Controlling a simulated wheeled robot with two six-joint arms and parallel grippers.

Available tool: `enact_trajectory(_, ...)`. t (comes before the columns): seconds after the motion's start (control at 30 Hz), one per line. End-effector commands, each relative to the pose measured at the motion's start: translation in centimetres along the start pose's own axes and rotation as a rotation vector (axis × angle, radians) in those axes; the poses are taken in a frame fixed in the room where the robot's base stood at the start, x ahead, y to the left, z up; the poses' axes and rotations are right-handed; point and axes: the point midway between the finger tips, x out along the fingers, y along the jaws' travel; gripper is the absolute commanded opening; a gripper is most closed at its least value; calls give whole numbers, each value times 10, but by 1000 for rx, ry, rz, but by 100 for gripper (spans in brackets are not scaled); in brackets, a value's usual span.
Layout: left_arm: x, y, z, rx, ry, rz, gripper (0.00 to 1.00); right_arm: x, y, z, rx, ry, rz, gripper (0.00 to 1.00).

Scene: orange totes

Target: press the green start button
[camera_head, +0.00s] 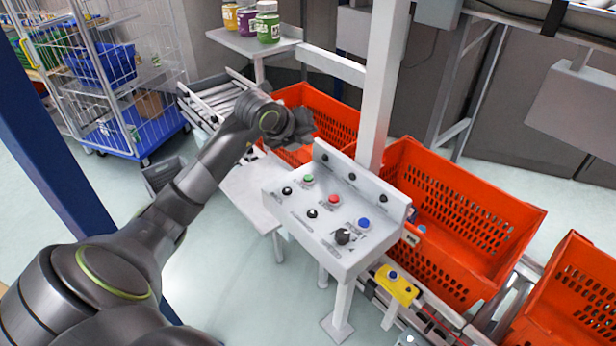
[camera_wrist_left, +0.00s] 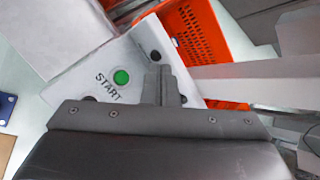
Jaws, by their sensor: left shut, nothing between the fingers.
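The green start button (camera_head: 308,179) sits at the upper left of a white control panel (camera_head: 299,213), left of a red button (camera_head: 334,199). In the left wrist view the green button (camera_wrist_left: 121,77) has the word START printed beside it. My left gripper (camera_head: 303,124) is at the panel's back left, above and beyond the green button, apart from it. In the left wrist view its shut fingers (camera_wrist_left: 160,75) point just right of the button, with nothing between them. My right gripper does not show.
A blue button (camera_head: 364,223) and black knobs share the panel. A white post (camera_head: 384,85) rises behind it. Orange totes (camera_head: 470,205) stand behind and to the right. A yellow box (camera_head: 397,286) with a blue button is below the panel's right side.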

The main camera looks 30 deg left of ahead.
Motion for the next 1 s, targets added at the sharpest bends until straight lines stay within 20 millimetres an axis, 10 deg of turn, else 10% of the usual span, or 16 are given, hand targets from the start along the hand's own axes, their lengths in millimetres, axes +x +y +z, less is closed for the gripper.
enact_trajectory(1.0,62,44,-45,1,1,-2,0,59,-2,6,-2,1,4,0)
